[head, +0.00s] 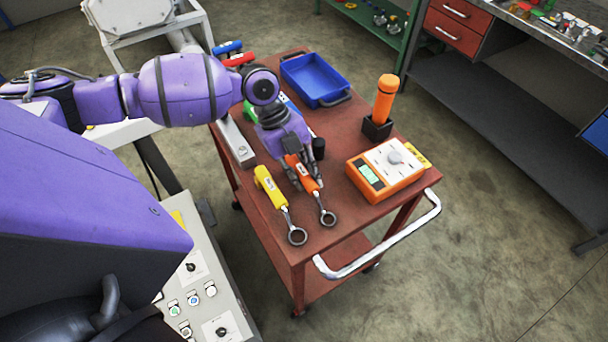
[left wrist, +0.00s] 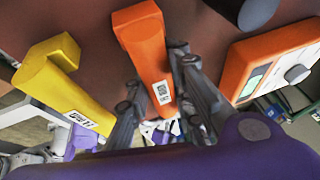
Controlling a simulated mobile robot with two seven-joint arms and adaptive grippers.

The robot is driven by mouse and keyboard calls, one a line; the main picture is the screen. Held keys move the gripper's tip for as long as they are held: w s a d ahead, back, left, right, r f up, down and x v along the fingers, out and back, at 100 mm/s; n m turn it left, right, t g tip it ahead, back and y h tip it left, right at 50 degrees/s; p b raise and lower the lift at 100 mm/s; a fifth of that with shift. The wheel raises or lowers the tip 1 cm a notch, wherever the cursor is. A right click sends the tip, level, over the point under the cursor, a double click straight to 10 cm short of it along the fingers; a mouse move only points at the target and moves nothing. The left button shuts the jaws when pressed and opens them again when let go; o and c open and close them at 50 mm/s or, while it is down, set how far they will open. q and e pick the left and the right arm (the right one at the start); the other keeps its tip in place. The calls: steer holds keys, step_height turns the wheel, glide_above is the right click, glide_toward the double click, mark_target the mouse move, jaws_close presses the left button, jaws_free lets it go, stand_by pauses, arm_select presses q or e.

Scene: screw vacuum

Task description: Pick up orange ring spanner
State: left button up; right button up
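The orange ring spanner (head: 303,176) lies on the red-brown cart top (head: 342,219), its metal ring towards the cart's handle end. My left gripper (head: 299,174) is down over its orange handle. In the left wrist view the orange handle (left wrist: 145,45) lies between the two fingers of my left gripper (left wrist: 158,78). The fingers are apart, with a gap visible on the left side; contact on the right side is unclear. The yellow ring spanner (head: 268,187) lies just to the left, outside the fingers; it also shows in the left wrist view (left wrist: 68,90). My right gripper is not seen.
An orange meter (head: 388,172) sits to the right of the spanners. An orange cylinder (head: 385,98) stands in a black holder. A blue tray (head: 318,100) is at the back, and a grey metal bar (head: 236,142) lies along the left edge. The near cart corner is bare.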

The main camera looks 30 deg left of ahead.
mark_target(306, 173)
arm_select(q)
jaws_close()
steer(key=shift+r, duration=0.1)
steer(key=shift+r, duration=0.45)
step_height(306, 173, up, 2)
steer(key=shift+a+r, duration=0.1)
steer(key=shift+r, duration=0.1)
steer(key=s+a+r+p, duration=0.2)
steer(key=s+a+r, duration=0.6)
steer(key=a+r, duration=0.1)
steer(key=shift+s+a+r+p, duration=0.3)
steer(key=shift+s+a, duration=0.05)
steer(key=shift+a, duration=0.55)
